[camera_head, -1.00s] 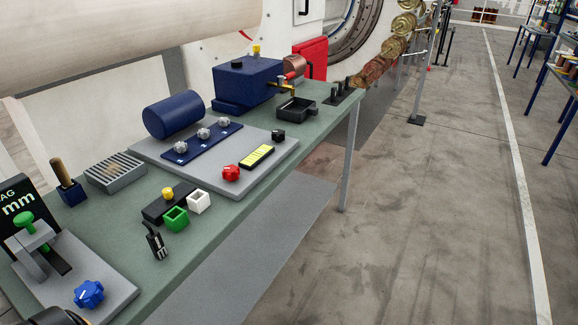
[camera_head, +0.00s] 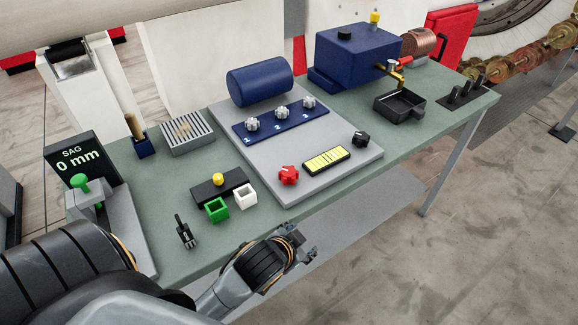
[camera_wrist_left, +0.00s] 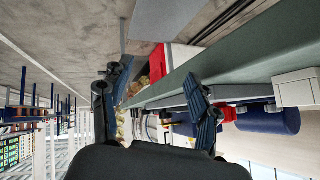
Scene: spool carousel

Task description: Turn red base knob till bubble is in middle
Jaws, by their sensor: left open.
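The red knob (camera_head: 289,176) sits on the front edge of the grey base plate (camera_head: 262,152) on the bench. The yellow level vial (camera_head: 326,160) lies just right of it, with dark marks across it. I cannot tell where its bubble is. My left gripper (camera_head: 300,248) is in front of the bench edge, below and apart from the red knob. The left wrist view shows its two fingers spread with nothing between them (camera_wrist_left: 152,95). My right gripper is not in view.
A black knob (camera_head: 361,139) stands right of the vial. A black tray (camera_head: 399,103) is farther right. The floor before the bench is clear.

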